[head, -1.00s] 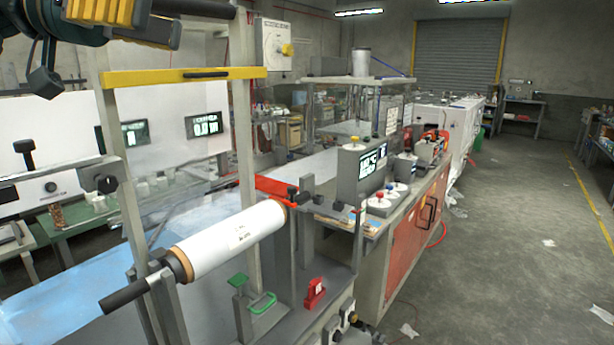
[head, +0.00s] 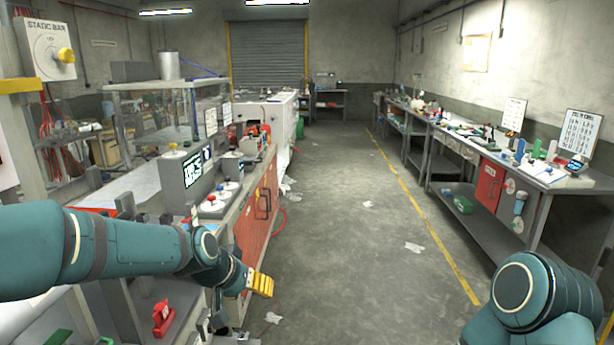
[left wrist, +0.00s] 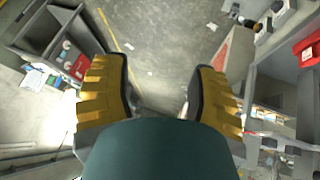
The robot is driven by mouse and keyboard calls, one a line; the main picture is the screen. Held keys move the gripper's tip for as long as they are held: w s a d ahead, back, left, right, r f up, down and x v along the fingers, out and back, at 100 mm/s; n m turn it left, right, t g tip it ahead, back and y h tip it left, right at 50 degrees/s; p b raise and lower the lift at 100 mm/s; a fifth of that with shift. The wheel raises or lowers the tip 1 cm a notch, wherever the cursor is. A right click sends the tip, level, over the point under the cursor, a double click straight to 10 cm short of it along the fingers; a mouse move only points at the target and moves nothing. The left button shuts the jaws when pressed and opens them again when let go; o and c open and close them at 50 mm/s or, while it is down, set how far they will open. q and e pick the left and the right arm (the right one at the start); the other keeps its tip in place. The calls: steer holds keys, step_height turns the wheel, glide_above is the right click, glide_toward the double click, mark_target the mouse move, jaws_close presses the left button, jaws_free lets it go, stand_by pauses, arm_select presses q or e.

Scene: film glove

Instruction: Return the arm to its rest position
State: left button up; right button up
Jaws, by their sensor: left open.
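My left arm (head: 120,245) reaches in from the left across the front of the machine. Its gripper (head: 262,284) has yellow fingers and hangs over the floor beside the orange-red cabinet door. In the left wrist view the two yellow fingers (left wrist: 158,95) stand wide apart with nothing between them, only grey floor beyond. My right arm (head: 545,300) shows only as teal links at the bottom right, and its gripper is outside the view.
The machine bench (head: 262,200) with the control box (head: 187,170) is on the left. A red block (head: 163,317) sits below my left arm. The workbench (head: 545,190) runs along the right wall. The aisle floor (head: 350,220) between is largely clear, with scraps of paper.

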arm_select(q)
steer(key=s+f+n+g, duration=0.1)
steer(key=s+f, duration=0.4)
steer(key=f, duration=0.6)
steer(key=s+f+n+g, duration=0.1)
steer(key=s+f, duration=0.4)
steer(key=f, duration=0.6)
steer(key=s+d+f+n+g, duration=0.1)
steer(key=s+d+f+g, duration=0.1)
steer(key=s+f, duration=0.7)
steer(key=s, duration=0.4)
steer(key=shift+s+f, duration=0.15)
steer(key=shift+f, duration=0.25)
steer(key=shift+d, duration=0.15)
steer(key=shift+c, duration=1.1)
